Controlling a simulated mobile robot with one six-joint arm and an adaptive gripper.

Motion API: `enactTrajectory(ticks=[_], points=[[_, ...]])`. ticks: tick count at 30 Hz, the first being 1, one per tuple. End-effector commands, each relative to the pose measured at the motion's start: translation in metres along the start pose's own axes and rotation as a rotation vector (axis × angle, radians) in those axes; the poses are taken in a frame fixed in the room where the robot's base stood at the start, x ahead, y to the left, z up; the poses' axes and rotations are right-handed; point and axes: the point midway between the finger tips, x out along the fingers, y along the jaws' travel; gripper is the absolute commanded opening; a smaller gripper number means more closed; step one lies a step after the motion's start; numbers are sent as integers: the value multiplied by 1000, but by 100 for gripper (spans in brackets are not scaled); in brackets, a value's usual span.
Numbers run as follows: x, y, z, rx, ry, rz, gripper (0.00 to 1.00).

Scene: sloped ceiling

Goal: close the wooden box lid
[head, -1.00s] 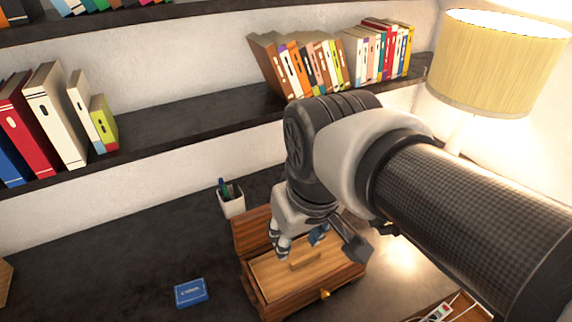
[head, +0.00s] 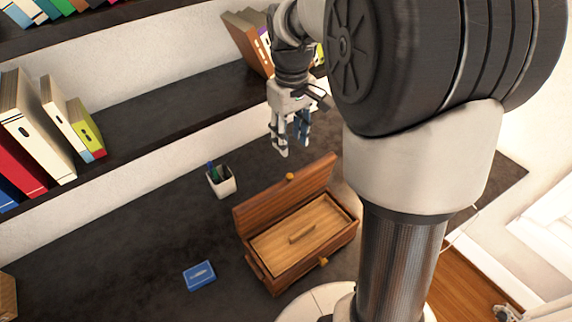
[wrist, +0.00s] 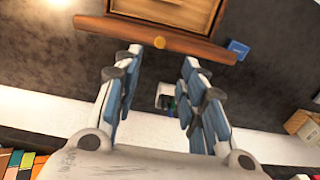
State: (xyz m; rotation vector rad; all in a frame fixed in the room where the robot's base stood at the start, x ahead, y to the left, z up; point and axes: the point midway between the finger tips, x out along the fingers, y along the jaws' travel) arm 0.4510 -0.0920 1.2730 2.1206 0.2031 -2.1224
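The wooden box (head: 305,255) stands on the dark desk in the head view. Its lid (head: 285,195) is raised along the back side and stands tilted up, with a small brass knob on it. Inside lies a lighter wooden panel with a bar handle (head: 302,233). My gripper (head: 291,148) is above and behind the box, fingers pointing down, apart from the lid. In the wrist view my gripper (wrist: 160,100) has its fingers spread with nothing between them, and the lid (wrist: 160,38) shows beyond the fingertips with its knob.
A white pen cup (head: 221,181) stands behind the box to the left. A blue card box (head: 199,275) lies on the desk left of the box. A dark shelf (head: 180,110) with books runs behind my gripper.

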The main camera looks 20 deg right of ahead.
Motion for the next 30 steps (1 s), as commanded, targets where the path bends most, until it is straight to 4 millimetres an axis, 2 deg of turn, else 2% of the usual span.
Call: enactTrajectory(ticks=[1,9,15,21,30], points=[[15,-1,1,0,-4,-2,38],[74,-1,1,0,-4,-2,38],[108,0,0,0,-1,0,38],[124,0,0,0,-1,0,38],[126,0,0,0,1,1,38]])
